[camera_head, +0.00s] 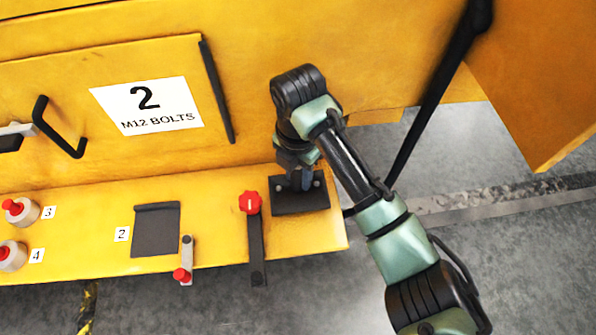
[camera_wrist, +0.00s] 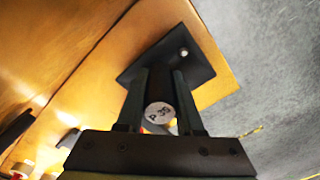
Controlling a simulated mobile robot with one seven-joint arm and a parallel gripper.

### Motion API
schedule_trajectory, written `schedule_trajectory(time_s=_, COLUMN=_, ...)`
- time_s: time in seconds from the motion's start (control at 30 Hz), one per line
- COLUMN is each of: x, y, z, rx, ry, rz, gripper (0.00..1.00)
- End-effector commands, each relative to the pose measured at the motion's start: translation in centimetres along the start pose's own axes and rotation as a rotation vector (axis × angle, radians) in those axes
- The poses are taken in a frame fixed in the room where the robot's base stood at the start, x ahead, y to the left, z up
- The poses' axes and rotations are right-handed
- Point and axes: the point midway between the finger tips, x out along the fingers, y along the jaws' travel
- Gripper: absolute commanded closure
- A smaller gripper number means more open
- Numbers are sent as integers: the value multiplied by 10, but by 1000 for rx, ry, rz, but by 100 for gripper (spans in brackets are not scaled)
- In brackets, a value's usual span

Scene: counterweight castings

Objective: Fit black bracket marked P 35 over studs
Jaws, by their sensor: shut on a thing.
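The black bracket (camera_head: 300,203) is a flat dark plate with an upright round post, at the right end of the yellow ledge. In the wrist view the post's pale end cap reads P 35 (camera_wrist: 160,113), and the plate (camera_wrist: 150,65) spreads beyond the fingers. My gripper (camera_head: 302,180) is shut on the post, one finger on each side, as the wrist view (camera_wrist: 160,85) also shows. Bright stud ends (camera_head: 317,184) show at the plate's left and right; one shows in the wrist view (camera_wrist: 184,52). I cannot tell whether the plate lies flush on the ledge.
A red knob (camera_head: 250,202) on a dark strip stands close left of the bracket. Further left are a small red-tipped lever (camera_head: 184,262), a dark plate (camera_head: 156,230) beside label 2, and red buttons (camera_head: 20,211). The ledge (camera_head: 332,236) ends just right of the bracket.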

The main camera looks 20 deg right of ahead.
Motion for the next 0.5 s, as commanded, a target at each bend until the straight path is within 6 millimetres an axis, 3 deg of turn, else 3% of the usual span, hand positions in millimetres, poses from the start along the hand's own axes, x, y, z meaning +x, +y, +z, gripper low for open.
schedule_trajectory(time_s=0.5, x=10, y=0, z=1, rx=0, ry=-1, rz=2, gripper=100)
